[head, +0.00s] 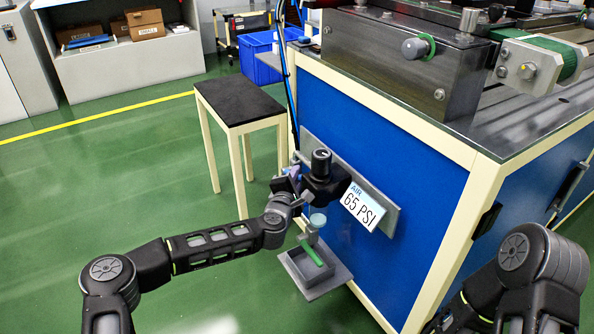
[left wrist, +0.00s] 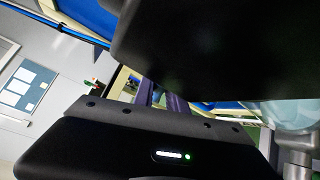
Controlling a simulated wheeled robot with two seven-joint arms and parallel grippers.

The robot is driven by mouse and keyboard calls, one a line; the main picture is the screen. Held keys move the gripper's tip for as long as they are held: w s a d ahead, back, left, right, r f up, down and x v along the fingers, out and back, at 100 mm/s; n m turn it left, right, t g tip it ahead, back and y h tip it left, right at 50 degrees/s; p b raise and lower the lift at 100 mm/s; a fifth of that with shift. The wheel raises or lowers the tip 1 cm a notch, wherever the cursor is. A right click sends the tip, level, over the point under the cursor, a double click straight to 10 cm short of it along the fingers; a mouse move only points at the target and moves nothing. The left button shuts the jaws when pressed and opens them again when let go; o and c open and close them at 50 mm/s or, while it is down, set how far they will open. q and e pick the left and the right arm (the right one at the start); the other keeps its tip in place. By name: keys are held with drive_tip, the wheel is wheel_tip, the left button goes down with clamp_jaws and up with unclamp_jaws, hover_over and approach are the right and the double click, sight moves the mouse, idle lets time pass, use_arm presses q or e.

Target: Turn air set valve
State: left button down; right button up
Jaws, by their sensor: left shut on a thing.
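The air set valve (head: 323,186) is a dark unit with a round black knob on top, mounted on a grey plate on the blue cabinet's side. A clear bowl (head: 317,220) hangs below it. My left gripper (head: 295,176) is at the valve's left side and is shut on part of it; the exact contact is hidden. In the left wrist view a large black block fills the top, and the purple-grey fingers (left wrist: 162,98) show partly between it and the gripper body. My right arm is at the lower right, with its gripper out of view.
A white label (head: 363,206) reading "AIR 65 PSI" is right of the valve. A grey tray (head: 325,284) with a green piece sits below. A blue hose (head: 288,90) comes down from above. A black-topped table (head: 235,99) stands behind. Green floor is open at left.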

use_arm(q)
drive_tip(key=c, duration=1.3)
unclamp_jaws()
drive_tip(key=shift+c, duration=0.2)
drive_tip(key=s+a+r+p, duration=0.1)
drive_tip(key=s+p, duration=0.1)
drive_tip(key=s, duration=0.5)
drive_tip(key=shift+s, duration=0.35)
drive_tip(key=shift+c, duration=0.6)
